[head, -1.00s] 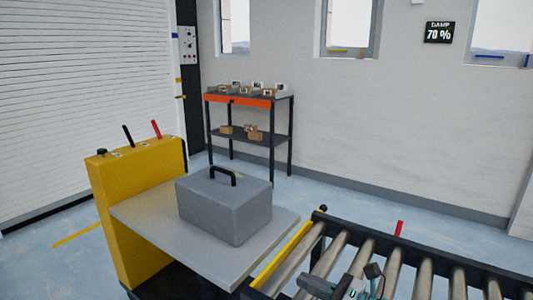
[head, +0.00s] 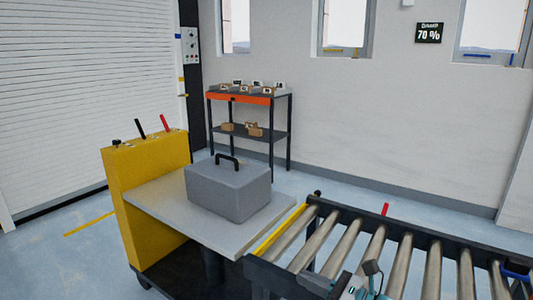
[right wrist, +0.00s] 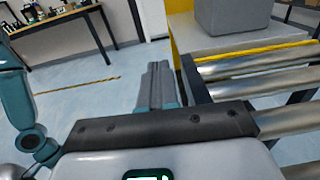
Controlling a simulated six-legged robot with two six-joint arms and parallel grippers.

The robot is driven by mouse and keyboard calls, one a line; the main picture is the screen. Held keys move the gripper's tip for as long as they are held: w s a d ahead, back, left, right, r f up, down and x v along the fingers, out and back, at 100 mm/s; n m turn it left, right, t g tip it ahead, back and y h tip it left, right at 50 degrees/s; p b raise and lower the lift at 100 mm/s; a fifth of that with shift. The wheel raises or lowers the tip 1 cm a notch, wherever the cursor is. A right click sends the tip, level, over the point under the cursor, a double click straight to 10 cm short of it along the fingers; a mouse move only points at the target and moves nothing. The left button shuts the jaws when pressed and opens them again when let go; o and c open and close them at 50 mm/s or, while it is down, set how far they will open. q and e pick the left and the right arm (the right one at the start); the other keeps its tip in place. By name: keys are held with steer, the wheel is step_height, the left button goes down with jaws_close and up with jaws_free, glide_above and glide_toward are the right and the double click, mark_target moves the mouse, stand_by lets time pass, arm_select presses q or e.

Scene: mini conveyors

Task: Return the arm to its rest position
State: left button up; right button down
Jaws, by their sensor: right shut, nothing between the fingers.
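My right gripper (head: 352,287) shows at the bottom edge of the head view, over the rollers of the conveyor (head: 345,240). In the right wrist view its two fingers (right wrist: 158,88) are together, with nothing between them. Most of the right arm is outside the head view. My left gripper is not in view. A grey case (head: 229,190) with a black handle stands upright on the grey platform (head: 165,205) of a yellow cart (head: 145,195), apart from the gripper.
A yellow strip (head: 279,230) marks the conveyor's end beside the platform. A dark shelf (head: 250,133) with small boxes stands by the back wall.

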steer(key=s+a+f+n+g+h, duration=0.25)
steer(key=s+f+g, duration=0.25)
steer(key=s+f, duration=0.55)
steer(key=s+a+f+n+g+h, duration=0.1)
steer(key=s+a+f+n+g, duration=0.15)
steer(key=s+f+g, duration=0.7)
steer(key=s+d+f+n+t+h, duration=0.2)
steer(key=s+d+f+n+h, duration=0.2)
steer(key=f+n, duration=0.45)
steer(key=s+d+f+n+t+h, duration=0.3)
steer(key=s+d+f+n, duration=0.1)
steer(key=f+n, duration=0.4)
arm_select(q)
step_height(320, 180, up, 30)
steer(key=p, duration=2.9)
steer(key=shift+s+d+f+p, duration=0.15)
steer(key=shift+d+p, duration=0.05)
steer(key=shift+p, duration=0.2)
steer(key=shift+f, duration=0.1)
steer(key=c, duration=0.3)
arm_select(e)
step_height(320, 180, up, 30)
steer(key=n, duration=0.1)
steer(key=shift+a+n, duration=0.35)
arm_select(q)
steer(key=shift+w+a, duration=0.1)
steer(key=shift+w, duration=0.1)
arm_select(e)
steer(key=shift+a, duration=0.1)
